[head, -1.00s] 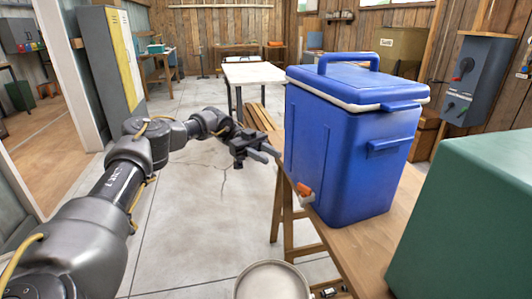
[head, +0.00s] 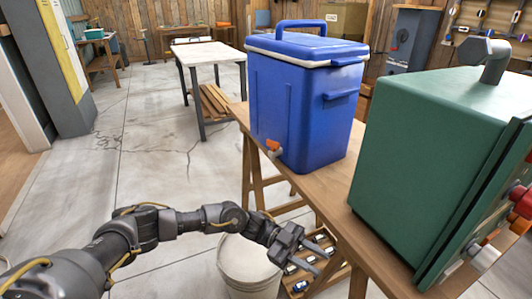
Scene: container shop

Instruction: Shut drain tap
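A blue cooler box (head: 300,110) with a white-rimmed lid and a top handle stands on a wooden trestle bench. Its drain tap, with an orange lever (head: 272,145), sticks out low on its left side; the tap is too small to tell whether it is open or shut. My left gripper (head: 320,265) is below and to the right of the tap, beside the bench's front edge and well apart from the tap. Its two fingers are spread with nothing between them. My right gripper is out of the picture.
A pale bucket (head: 245,262) stands on the floor below my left forearm. A tray (head: 335,268) with several small items sits low under the bench (head: 335,195). A large green box (head: 415,150) with red-knobbed fittings fills the right. Open floor lies to the left.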

